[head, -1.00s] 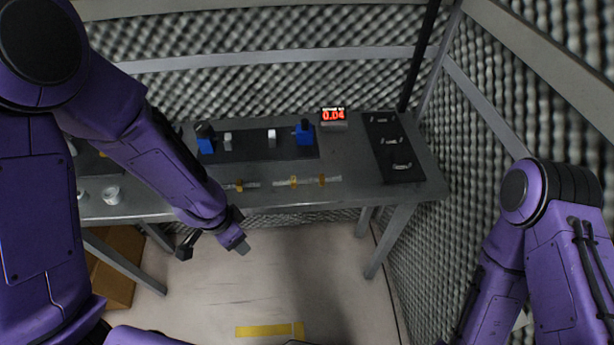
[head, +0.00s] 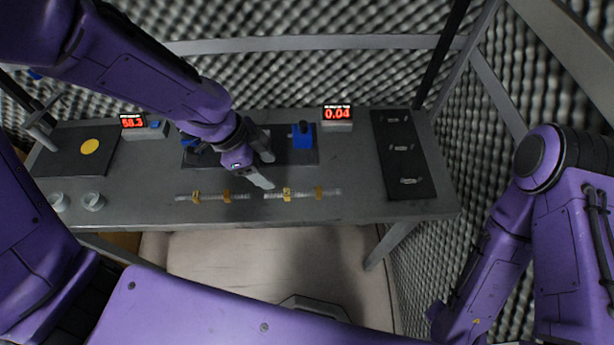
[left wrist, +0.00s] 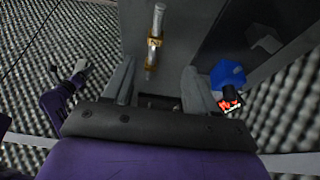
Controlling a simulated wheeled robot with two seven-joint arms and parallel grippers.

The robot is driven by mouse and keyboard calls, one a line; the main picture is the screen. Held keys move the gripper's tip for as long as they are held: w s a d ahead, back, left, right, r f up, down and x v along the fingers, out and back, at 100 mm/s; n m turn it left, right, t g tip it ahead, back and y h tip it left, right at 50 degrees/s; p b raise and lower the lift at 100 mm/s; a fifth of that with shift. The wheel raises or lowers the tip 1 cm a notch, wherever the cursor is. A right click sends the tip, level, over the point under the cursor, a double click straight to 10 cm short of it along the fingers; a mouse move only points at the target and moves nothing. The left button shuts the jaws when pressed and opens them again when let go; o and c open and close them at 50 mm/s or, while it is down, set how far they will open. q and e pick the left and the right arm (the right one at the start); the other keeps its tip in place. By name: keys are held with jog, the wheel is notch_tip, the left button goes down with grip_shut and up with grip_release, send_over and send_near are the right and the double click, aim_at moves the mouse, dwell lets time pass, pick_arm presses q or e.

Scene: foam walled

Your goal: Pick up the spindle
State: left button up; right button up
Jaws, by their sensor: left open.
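No part is labelled spindle. The likeliest candidates are two thin silver rods with brass-coloured bands, lying end to end along the table's front, a left rod (head: 212,196) and a right rod (head: 302,193). My left gripper (head: 267,170) is open and empty, just behind where the rods meet. In the left wrist view one banded rod (left wrist: 156,22) lies ahead of the gap between my open left fingers (left wrist: 158,80). What looks like my right gripper (left wrist: 70,77) shows small at the left of that view; its jaws are unclear.
Behind the left gripper is a dark mat (head: 280,157) with a blue block (head: 303,136). Red-digit displays (head: 337,113) stand near the back. Foam walls enclose the table.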

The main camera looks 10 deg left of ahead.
aim_at(291, 193)
pick_arm(q)
jog(key=x, duration=0.9)
jog(key=shift+s+d+f, duration=0.2)
jog(key=shift+s+d, duration=0.1)
jog(key=shift+d, duration=0.1)
jog(key=c, duration=1)
grip_shut()
jog(key=shift+r, duration=0.2)
